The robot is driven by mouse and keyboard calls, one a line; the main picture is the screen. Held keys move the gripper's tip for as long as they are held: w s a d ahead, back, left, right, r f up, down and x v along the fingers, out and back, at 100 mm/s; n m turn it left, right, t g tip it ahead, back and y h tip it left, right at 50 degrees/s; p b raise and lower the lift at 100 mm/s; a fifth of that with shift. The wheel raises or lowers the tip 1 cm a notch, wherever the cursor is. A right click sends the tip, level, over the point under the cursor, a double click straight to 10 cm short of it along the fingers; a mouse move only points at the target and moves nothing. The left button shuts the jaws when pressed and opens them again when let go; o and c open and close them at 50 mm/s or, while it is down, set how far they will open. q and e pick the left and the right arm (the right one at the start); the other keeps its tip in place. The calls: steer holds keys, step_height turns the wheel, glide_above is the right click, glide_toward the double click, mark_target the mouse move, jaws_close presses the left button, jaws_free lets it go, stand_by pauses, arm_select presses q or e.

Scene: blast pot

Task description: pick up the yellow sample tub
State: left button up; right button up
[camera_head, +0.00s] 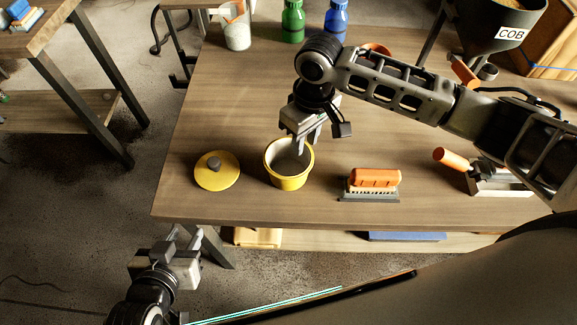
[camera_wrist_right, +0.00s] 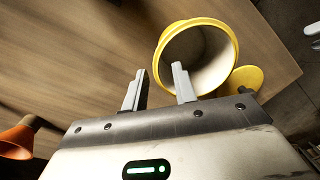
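The yellow sample tub (camera_head: 289,183) stands upright and open-topped near the front edge of the table. It looks empty, with a pale inside. It also shows in the right wrist view (camera_wrist_right: 203,63), just beyond my fingers. My right gripper (camera_head: 309,143) points down at the tub's far right side, its fingertips near the rim. My left gripper (camera_head: 182,240) is open and empty, in front of the table edge.
A yellow lid with a grey knob (camera_head: 217,172) lies left of the tub. An orange brush (camera_head: 375,179) lies to its right. A green bottle (camera_head: 293,22), a blue bottle (camera_head: 336,20) and a hopper marked COB (camera_head: 490,22) stand at the back. The table's left middle is clear.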

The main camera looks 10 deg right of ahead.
mark_target(301, 163)
steer(key=f, duration=0.5)
steer(key=shift+a+f, duration=0.15)
steer(key=shift+a, duration=0.1)
steer(key=shift+c, duration=0.3)
jaws_close()
